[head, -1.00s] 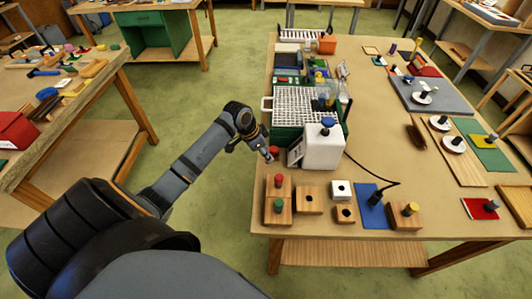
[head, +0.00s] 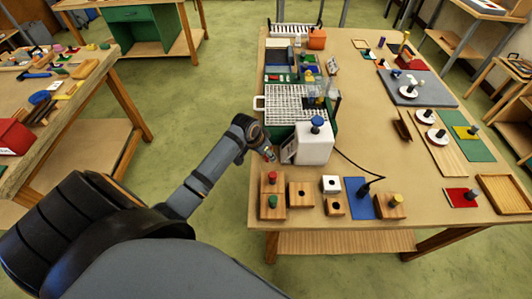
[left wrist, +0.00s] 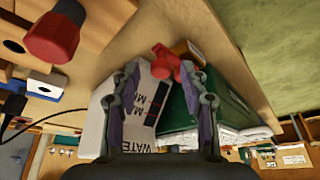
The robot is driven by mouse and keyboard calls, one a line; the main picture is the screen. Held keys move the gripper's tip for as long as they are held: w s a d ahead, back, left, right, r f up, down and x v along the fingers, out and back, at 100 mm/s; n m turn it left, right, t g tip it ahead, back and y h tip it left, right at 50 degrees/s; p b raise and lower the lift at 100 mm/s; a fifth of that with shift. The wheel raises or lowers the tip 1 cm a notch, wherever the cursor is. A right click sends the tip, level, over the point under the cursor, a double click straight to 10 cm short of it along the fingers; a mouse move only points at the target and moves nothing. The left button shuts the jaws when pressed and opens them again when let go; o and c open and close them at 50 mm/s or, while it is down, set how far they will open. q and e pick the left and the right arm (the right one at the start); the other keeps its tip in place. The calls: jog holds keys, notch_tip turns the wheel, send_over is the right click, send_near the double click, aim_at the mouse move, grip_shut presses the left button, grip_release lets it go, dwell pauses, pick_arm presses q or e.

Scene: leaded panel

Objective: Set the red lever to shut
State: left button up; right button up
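The red lever (left wrist: 165,62) sticks out at the base of the white water container (left wrist: 120,108), lettered "WATER", in the left wrist view. My left gripper (left wrist: 160,70) is open, its two fingers apart on either side of the lever; I cannot tell whether either touches it. In the head view my left gripper (head: 268,153) is at the left side of the white container (head: 314,145), which has a blue cap. The lever is small and partly covered by the gripper there, so its exact setting is unclear. My right gripper is not in view.
A wooden block with a red knob (head: 271,177) and a green knob stands close in front of the gripper. Wooden blocks with holes (head: 301,195) line the table's front edge. A green crate with a white rack (head: 292,104) stands behind the container. Left of the table is open floor.

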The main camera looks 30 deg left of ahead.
pick_arm(q)
jog(key=v, duration=1.2)
